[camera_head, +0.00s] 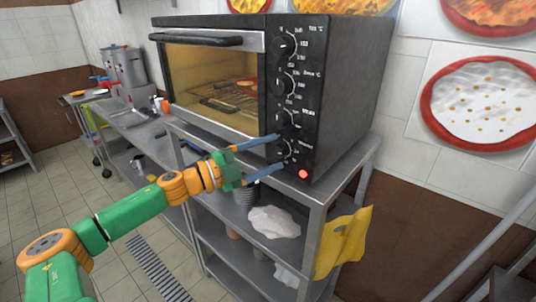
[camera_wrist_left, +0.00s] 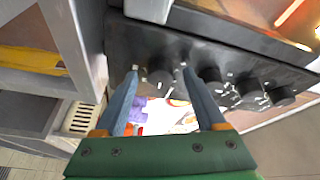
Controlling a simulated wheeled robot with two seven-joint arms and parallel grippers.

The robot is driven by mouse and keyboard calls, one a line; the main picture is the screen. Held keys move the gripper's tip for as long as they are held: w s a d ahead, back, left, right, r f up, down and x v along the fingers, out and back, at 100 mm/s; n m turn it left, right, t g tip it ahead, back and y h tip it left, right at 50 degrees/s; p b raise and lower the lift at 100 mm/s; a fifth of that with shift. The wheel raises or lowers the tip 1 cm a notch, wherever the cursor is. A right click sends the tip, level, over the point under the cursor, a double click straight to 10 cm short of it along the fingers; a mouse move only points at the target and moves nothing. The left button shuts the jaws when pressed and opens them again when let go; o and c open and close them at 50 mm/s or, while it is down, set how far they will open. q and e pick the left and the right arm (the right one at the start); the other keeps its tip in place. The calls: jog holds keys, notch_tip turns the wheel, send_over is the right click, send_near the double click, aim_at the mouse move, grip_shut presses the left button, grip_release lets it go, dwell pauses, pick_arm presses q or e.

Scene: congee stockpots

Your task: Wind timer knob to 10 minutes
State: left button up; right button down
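The black oven (camera_head: 345,80) stands on a steel rack, with a column of several dark knobs on its front panel. The lowest knob (camera_head: 286,148) is at my left gripper (camera_head: 279,152), whose two blue fingers reach the panel above and below it. In the left wrist view the end knob (camera_wrist_left: 160,72) sits between the fingertips of the left gripper (camera_wrist_left: 159,69). The fingers are spread, with small gaps seen on both sides of the knob; contact cannot be made out. The knob's pointer and scale are too small to read. My right gripper is out of view.
A red light (camera_head: 303,174) is below the lowest knob. The other knobs (camera_wrist_left: 248,88) line up close beside the right finger in the wrist view. A yellow cloth (camera_head: 343,243) hangs off the rack's right side. A white bundle (camera_head: 274,222) lies on the shelf below.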

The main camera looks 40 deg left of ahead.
pick_arm(q)
jog(key=p+v, duration=0.2)
jog(key=v, duration=0.5)
dwell(0.3)
jog(key=shift+a+f, duration=0.1)
jog(key=shift+f, duration=0.05)
